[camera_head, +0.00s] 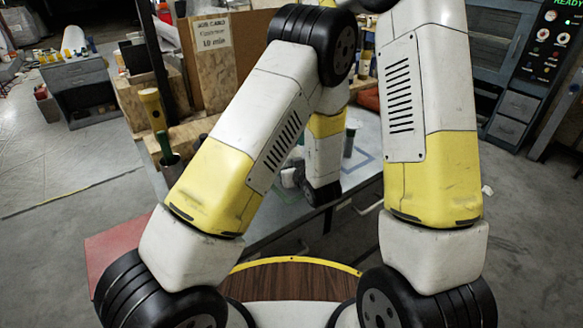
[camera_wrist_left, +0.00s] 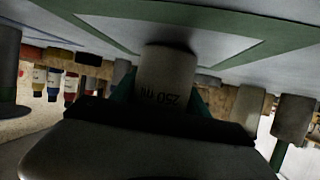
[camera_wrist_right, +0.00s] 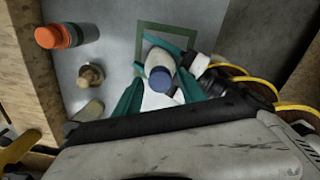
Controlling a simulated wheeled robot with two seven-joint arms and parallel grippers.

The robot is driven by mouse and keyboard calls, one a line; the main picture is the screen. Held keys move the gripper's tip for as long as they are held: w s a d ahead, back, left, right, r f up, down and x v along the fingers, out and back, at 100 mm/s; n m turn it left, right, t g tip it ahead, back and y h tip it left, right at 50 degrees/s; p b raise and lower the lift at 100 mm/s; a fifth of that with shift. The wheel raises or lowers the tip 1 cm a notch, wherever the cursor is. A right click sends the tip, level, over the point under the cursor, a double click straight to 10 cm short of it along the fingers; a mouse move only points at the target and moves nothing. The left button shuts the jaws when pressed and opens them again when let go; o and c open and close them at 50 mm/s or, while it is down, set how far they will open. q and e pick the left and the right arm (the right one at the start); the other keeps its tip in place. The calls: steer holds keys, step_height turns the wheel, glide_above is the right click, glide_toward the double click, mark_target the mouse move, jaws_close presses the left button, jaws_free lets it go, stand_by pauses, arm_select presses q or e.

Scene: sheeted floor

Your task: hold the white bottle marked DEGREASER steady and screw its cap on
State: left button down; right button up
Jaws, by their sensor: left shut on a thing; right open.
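A pale bottle with dark "250 m…" print (camera_wrist_left: 167,75) is held between my left gripper's green fingers (camera_wrist_left: 165,95) in the left wrist view, its far end by the table. No DEGREASER marking is readable. In the right wrist view a blue cap (camera_wrist_right: 160,78) shows at the near end of this bottle (camera_wrist_right: 159,60); I cannot tell whether it is threaded on. My right gripper (camera_wrist_right: 160,92) is open, its green fingers either side of the cap, apparently apart from it. My left gripper (camera_wrist_right: 210,68) comes in from the right there. My arms mostly hide this from the head view.
A grey table has a green square outline (camera_wrist_right: 185,32). An orange-topped container (camera_wrist_right: 60,36), a wooden knob-shaped piece (camera_wrist_right: 91,75) and a beige block (camera_wrist_right: 88,111) stand left of the bottle. Wooden boards (camera_head: 218,50) border the table's far left. Yellow-edged round wooden surface (camera_head: 290,280) lies in front.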

jaws_close()
steer(key=m, duration=1)
steer(key=shift+m, duration=0.4)
steer(key=m, duration=0.4)
steer(key=shift+m, duration=0.3)
steer(key=m, duration=0.4)
steer(key=shift+o, duration=0.4)
jaws_free()
